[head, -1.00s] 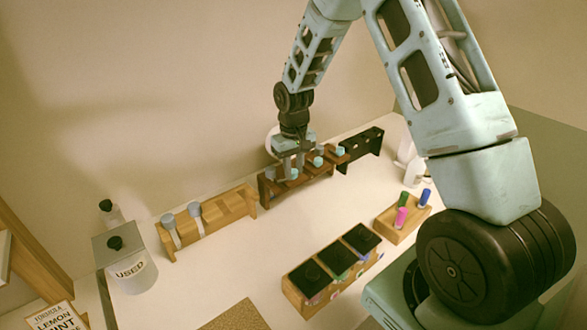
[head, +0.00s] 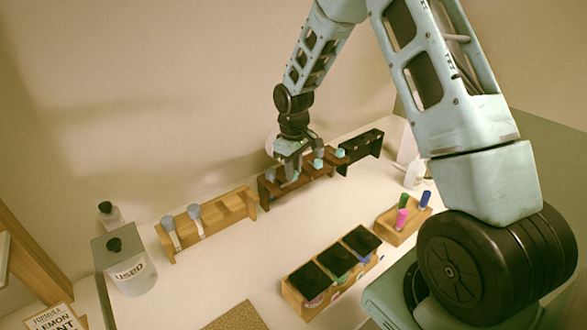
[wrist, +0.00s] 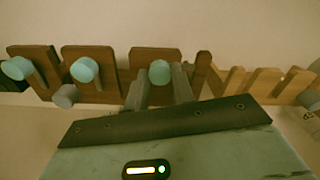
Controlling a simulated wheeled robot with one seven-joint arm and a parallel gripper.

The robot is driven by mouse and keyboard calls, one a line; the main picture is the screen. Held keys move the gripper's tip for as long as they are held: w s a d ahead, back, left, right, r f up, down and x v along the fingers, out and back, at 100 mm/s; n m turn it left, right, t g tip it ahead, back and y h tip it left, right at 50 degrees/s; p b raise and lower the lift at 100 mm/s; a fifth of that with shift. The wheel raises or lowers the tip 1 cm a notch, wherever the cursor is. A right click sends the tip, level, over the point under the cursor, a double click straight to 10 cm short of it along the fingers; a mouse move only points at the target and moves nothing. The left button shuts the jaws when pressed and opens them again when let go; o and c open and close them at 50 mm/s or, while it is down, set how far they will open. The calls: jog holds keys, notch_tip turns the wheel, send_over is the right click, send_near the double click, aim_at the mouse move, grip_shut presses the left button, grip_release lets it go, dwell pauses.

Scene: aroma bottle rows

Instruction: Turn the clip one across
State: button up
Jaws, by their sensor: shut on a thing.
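The dark brown rack (head: 325,171) stands in the middle of the row along the wall. It holds teal-capped vials, and it also shows in the wrist view (wrist: 113,62). My gripper (head: 289,172) is at the left part of this rack, pointing down. Its fingers (wrist: 160,88) are closed around the teal-capped vial (wrist: 160,72) nearest the light wood rack. Two other teal-capped vials stand to its left in the wrist view, the middle one (wrist: 85,69) and the far one (wrist: 17,68). A grey stub (wrist: 65,96) sticks out of the rack. I cannot tell which part is the clip.
A light wood rack (head: 232,208) with two grey-capped tubes stands left, a black rack (head: 362,150) right. In front are a wooden box with black-topped compartments (head: 290,292) and a holder with coloured pieces (head: 391,233). A USED container (head: 132,274) is far left. The middle counter is clear.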

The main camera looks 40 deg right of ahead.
jog(key=o, duration=1)
jog(key=shift+r, duration=0.1)
notch_tip(320, 180, up, 17)
jog(key=b, duration=0.3)
jog(key=shift+r+b, duration=0.15)
jog(key=shift+b, duration=0.25)
